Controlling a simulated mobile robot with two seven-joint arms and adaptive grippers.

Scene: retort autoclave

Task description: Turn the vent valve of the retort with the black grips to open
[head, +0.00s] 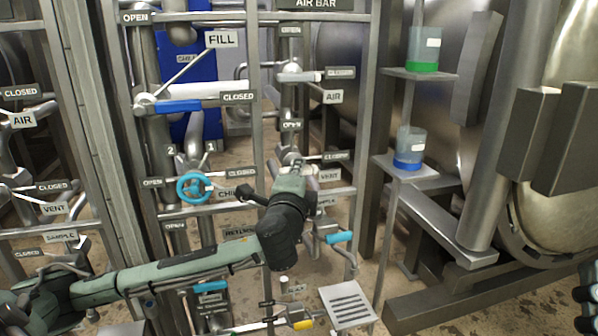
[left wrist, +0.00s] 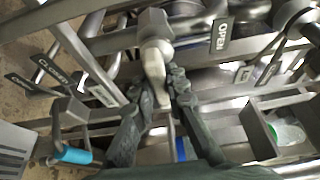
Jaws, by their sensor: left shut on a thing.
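The vent valve sits on the pipe rack beside the VENT label (head: 329,175), with a CLOSED plate (head: 336,156) to its right and an OPEN plate (head: 291,125) above. In the left wrist view its pale lever (left wrist: 154,62) runs from a metal hub. My left gripper (left wrist: 160,84) is shut on this lever, one dark finger on each side. The lever lies between an OPEN plate (left wrist: 222,35) and a CLOSED plate (left wrist: 50,72). In the head view my left gripper (head: 291,172) is at the valve, and my wrist hides most of the lever.
A blue handwheel (head: 194,188), a blue-handled fill lever (head: 178,106) and a cyan-handled lever (head: 340,237) are close by. Shelves at right hold beakers of green (head: 423,66) and blue (head: 408,161) liquid. A drain grate (head: 348,305) lies below. Rack posts and pipes crowd the space.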

